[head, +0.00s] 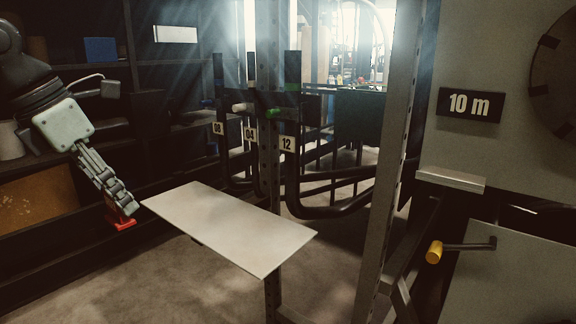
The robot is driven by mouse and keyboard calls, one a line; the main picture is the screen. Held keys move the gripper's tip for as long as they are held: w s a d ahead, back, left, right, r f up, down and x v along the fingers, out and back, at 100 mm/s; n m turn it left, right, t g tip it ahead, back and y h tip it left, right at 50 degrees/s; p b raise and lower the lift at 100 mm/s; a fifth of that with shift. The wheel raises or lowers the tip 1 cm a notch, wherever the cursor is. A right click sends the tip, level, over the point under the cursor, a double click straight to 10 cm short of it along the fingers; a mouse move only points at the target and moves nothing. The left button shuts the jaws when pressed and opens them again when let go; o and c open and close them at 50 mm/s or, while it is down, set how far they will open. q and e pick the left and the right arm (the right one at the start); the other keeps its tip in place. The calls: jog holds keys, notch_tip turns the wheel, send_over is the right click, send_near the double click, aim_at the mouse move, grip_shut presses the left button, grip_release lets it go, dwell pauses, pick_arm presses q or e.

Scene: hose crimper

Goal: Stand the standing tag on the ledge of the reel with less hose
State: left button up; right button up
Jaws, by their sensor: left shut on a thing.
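My left gripper (118,209) comes down from the left in the head view. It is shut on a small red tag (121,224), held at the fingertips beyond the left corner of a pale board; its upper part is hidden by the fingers. At the right, a light ledge (450,179) sticks out below a dark sign reading "10 m" (470,105). The top of the ledge looks bare. A dark round reel (556,75) is cut off by the right edge, so its hose cannot be judged. My right gripper is not in view.
The pale flat board (230,228) fills the middle and is empty. Behind it stand dark bent pipes with number plates, such as 12 (287,144). A grey upright post (385,170) stands between the board and the ledge. A yellow-handled crank (434,252) juts out below the ledge.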

pick_arm(q)
jog(key=s+d+f+m+g+y+p, duration=0.1)
jog(key=d+f+m+g, duration=0.3)
jog(key=f+m, duration=0.5)
jog(key=s+d+f+m+g+y+p, duration=0.1)
jog(key=f+m, duration=0.8)
jog(key=m, duration=1)
jog(key=s+d+g+p, duration=0.1)
jog(key=d+g+p, duration=0.1)
jog(key=d+g, duration=0.1)
jog(key=shift+s+d+y+p, duration=0.15)
jog(key=shift+s+y+p, duration=0.1)
jog(key=shift+y+p, duration=0.15)
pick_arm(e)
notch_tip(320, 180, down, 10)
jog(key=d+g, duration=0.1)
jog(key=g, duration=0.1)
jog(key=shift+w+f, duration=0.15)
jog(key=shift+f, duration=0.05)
